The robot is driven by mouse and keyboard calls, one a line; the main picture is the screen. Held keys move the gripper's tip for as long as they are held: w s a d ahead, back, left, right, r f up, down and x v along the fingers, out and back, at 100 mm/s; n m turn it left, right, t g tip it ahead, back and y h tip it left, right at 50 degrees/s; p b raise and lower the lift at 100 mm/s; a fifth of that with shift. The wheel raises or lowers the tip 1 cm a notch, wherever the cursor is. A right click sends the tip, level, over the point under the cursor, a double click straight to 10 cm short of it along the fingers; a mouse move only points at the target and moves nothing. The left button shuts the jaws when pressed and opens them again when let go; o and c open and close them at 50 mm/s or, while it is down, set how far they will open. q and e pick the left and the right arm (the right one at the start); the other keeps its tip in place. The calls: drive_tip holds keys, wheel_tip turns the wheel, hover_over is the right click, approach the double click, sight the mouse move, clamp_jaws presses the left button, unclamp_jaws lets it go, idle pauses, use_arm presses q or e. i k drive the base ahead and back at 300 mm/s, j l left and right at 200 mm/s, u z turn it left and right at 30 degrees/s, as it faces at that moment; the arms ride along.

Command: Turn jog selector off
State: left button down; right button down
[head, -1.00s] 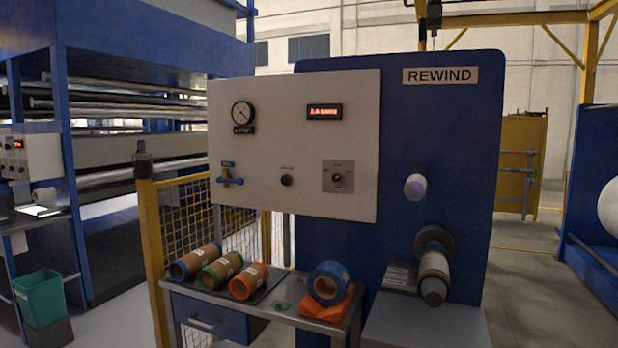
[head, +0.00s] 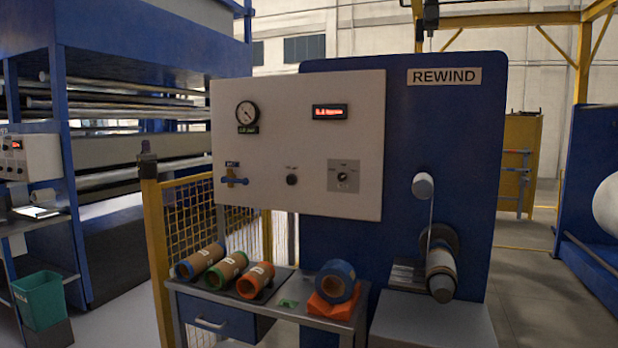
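The jog selector appears to be the dark rotary knob on a grey square plate (head: 344,176) at the lower right of the white control panel (head: 270,140). The plate's lettering and the knob's exact pointing are too small to read. A small black round knob (head: 291,180) sits to its left, and a blue-handled valve (head: 235,181) is further left. A round gauge (head: 247,113) and a red-lit display (head: 330,112) are above. Neither of my grippers shows in the head view.
Below the panel, a metal table (head: 285,312) holds several cardboard cores with blue, green and orange ends, and a blue roll (head: 337,282) on an orange stand. The REWIND machine (head: 450,150) has a roller and a spindle (head: 440,273) sticking out at right. A yellow mesh fence (head: 190,212) stands at left.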

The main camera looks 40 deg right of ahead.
sight(342, 176)
drive_tip(key=l+u, duration=0.45)
drive_tip(key=l, duration=1.5)
drive_tip(key=k+l, duration=0.1)
drive_tip(key=l, duration=2.5)
drive_tip(key=k+l, duration=0.15)
drive_tip(key=l, duration=1.1)
drive_tip(key=j, duration=0.15)
drive_tip(key=k, duration=0.05)
